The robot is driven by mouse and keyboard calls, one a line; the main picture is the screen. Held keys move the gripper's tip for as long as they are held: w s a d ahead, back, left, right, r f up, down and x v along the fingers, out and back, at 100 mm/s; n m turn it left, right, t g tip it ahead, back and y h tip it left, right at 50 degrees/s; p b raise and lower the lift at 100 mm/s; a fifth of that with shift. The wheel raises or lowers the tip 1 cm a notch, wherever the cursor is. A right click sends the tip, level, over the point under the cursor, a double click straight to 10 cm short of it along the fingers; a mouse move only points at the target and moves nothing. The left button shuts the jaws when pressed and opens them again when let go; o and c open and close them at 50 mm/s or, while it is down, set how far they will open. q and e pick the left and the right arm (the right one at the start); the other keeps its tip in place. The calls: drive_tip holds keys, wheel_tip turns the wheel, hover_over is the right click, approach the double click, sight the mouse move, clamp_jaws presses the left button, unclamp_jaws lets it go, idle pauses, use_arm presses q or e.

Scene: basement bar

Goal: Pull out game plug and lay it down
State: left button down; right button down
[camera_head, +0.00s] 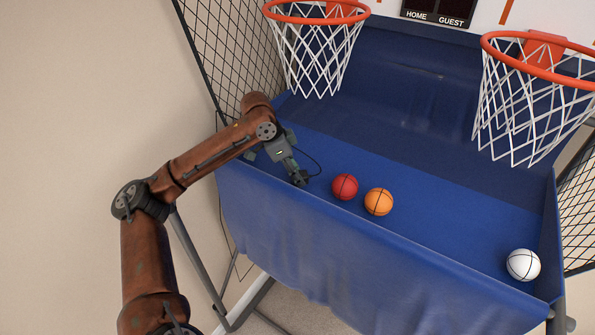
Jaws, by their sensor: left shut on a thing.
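My left gripper (299,180) is over the blue sloped bed of the basketball game, just left of the red ball. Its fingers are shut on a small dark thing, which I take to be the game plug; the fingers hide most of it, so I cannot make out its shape. A thin dark cord (318,164) loops beside the gripper; I cannot tell whether it belongs to the plug or to my arm. No wall socket can be made out. My right gripper is not in view.
On the blue bed (440,212) lie a red ball (345,187), an orange ball (378,201) and a white ball (523,265). Two netted hoops, left (316,45) and right (535,95), hang above. Black side netting (225,50) borders the left side.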

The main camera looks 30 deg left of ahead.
use_arm(q)
drive_tip(key=shift+w+f, duration=0.1)
drive_tip(key=shift+w, duration=0.05)
drive_tip(key=c, duration=1.7)
unclamp_jaws()
drive_tip(key=shift+o, duration=1.3)
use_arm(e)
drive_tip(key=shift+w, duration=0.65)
